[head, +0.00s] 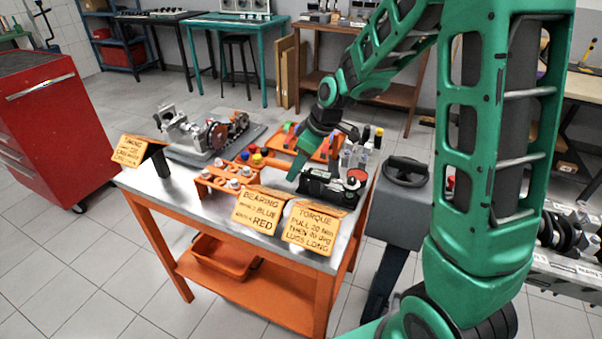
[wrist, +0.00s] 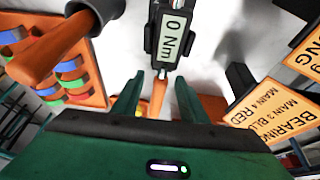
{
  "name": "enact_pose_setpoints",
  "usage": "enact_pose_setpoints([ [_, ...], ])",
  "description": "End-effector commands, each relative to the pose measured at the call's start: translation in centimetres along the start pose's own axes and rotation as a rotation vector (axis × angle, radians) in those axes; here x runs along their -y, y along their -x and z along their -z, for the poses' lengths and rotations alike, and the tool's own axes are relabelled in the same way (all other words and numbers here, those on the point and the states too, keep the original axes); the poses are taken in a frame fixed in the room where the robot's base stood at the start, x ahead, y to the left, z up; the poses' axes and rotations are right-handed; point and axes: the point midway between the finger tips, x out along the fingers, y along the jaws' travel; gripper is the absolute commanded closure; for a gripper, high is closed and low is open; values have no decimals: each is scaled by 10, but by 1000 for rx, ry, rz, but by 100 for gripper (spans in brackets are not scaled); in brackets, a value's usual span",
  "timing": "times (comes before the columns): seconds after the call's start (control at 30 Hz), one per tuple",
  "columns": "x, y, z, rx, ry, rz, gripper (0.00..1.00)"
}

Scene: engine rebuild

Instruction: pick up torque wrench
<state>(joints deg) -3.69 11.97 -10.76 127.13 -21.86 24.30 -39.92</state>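My gripper (head: 296,173) reaches down over the right part of the metal-topped bench in the head view. In the wrist view its two green fingers (wrist: 158,98) stand apart. A black unit with a lit "0 Nm" display (wrist: 175,35), which looks like the torque wrench's readout, lies just beyond the fingertips. A narrow orange part (wrist: 158,88) runs back from it between the fingers, with no visible grip on it. A black device (head: 325,186) sits beside the gripper in the head view; I cannot tell whether it is the same unit.
An orange tray (head: 323,153) and an orange socket rack (head: 222,181) lie close by. Orange sign cards (head: 312,227) line the bench's front edge. In the wrist view a thick orange bar with a grey end (wrist: 50,50) looms at left. Bottles (head: 365,150) stand behind the gripper.

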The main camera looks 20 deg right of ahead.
Motion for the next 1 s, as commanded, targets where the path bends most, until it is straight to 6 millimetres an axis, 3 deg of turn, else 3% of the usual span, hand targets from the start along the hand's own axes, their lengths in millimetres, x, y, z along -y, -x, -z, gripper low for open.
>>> enact_pose_setpoints([
  [0.13,0,-15,0,1,0,1,61],
  [0.4,0,-19,0,0,-1,-1,61],
  [0.43,0,-18,0,0,-1,-1,63],
  [0.6,0,-18,0,0,-1,-1,100],
  [1.0,-1,-14,3,-3,-1,-3,100],
])
